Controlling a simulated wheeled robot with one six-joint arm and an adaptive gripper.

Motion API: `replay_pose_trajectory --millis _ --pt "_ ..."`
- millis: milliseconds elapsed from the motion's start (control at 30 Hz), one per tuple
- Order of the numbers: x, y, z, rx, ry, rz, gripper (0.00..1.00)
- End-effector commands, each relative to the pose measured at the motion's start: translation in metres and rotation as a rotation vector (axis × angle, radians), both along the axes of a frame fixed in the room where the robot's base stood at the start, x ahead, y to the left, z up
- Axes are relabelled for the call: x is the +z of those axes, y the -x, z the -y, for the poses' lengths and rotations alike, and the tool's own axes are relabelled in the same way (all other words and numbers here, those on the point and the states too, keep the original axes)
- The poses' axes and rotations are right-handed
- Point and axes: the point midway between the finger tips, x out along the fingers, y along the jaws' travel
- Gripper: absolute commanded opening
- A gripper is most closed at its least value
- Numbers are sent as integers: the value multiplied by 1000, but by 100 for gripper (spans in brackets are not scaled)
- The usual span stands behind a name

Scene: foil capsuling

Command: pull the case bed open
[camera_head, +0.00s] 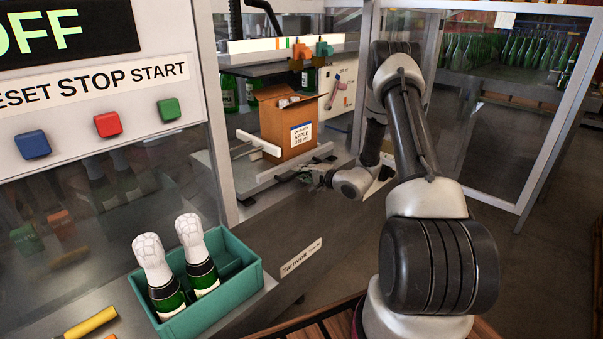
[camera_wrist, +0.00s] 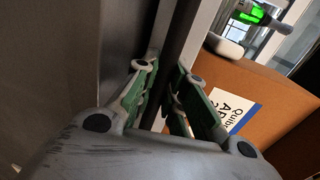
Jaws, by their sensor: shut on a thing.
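The case bed (camera_head: 268,177) is a pale metal shelf with a raised front rail, low in the machine opening. A brown cardboard case (camera_head: 283,128) with a white label stands upright on it. My gripper (camera_head: 308,174) is at the front edge of the bed, below the case. In the wrist view, its green-padded fingers (camera_wrist: 162,78) lie on either side of a dark bar (camera_wrist: 184,38) along the bed's front and are closed on it. The case also shows in the wrist view (camera_wrist: 268,105), just right of the fingers. The exact finger contact is partly hidden.
A teal crate (camera_head: 238,290) with two foil-topped bottles (camera_head: 151,258) stands at the lower left, near a yellow-handled tool (camera_head: 91,323). A control panel with blue, red and green buttons (camera_head: 108,124) is on the left. A glass door (camera_head: 480,120) stands at the right. Floor shows right of my arm.

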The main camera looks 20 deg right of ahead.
Motion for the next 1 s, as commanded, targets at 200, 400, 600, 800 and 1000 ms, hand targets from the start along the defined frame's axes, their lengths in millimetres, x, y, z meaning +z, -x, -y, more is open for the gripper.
replay_pose_trajectory --millis 200,400,600,800,1000 --pt "-1 6 2 0 0 -2 0" --pt "-1 26 11 -3 -1 -4 0" --pt "-1 58 25 -4 -2 -4 0" --pt "-1 94 39 -5 -1 -4 0" --pt "-1 129 54 -5 -2 -3 0"
